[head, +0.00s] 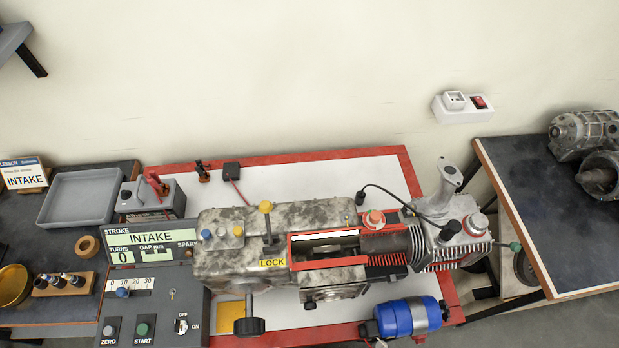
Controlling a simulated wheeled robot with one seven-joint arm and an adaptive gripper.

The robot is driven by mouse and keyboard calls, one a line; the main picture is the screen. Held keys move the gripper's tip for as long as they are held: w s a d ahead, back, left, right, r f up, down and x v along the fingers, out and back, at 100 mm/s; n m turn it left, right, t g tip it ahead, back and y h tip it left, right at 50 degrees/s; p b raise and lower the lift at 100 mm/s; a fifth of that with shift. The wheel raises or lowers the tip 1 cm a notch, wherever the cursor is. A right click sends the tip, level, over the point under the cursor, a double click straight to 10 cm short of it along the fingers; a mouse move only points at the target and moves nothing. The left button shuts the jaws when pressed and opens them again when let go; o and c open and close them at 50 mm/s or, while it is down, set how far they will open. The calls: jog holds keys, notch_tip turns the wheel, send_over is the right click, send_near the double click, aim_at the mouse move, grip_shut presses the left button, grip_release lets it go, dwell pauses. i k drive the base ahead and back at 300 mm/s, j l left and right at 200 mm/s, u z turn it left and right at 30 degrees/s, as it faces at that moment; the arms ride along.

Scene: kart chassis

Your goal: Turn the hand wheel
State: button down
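A grey mottled engine (215,262) lies along a white board with a red frame. A dark cylindrical knob on a shaft (250,326) stands at its front left, in the lower middle of the head view. I cannot tell if this is the hand wheel or part of it; no full wheel rim shows there. A yellow-topped lever (265,207) stands up from the engine, above a yellow LOCK label (272,263). The display (150,241) reads INTAKE, with 0 under TURNS. My gripper is not in view.
A control panel (155,300) with a slider, ZERO and START buttons and an OFF/ON switch stands left of the knob. A blue cylinder (405,318) lies at the front right. A grey tray (80,197) is at the left. A dark table (540,210) stands at the right.

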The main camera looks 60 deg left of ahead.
aim_at(249, 326)
jog(key=u, duration=1.4)
jog(key=k+u, duration=0.1)
jog(key=u, duration=1.25)
jog(key=k+u, duration=0.1)
jog(key=u, duration=0.4)
